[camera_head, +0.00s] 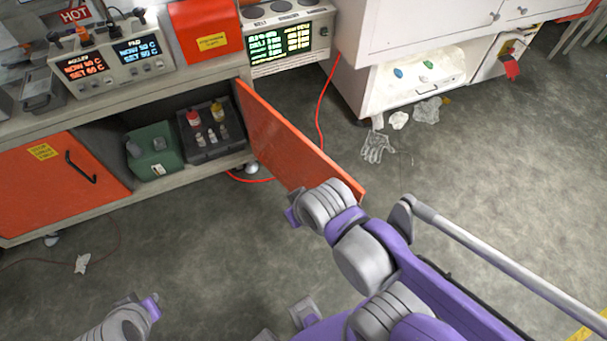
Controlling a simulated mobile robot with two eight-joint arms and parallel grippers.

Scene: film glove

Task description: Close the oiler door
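An orange cabinet door (285,135) stands swung wide open under the left bench, reaching out over the floor towards me. I take it as the oiler door. Behind it the open compartment shows a black tray (235,145) with small bottles and a green container (153,150). My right gripper (292,215) is by the door's lower outer end, and its wrist overlaps that end in the picture. I cannot tell whether they touch. Its fingers are mostly hidden. My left gripper (151,307) is low at the left, over the floor, away from the door, its fingers barely visible.
Another orange door (55,185) with a black handle is at the left of the same bench. A red cable (320,110) runs down to the floor behind the open door. A clear glove (378,147) lies on the floor. A white cabinet (420,30) stands at the right.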

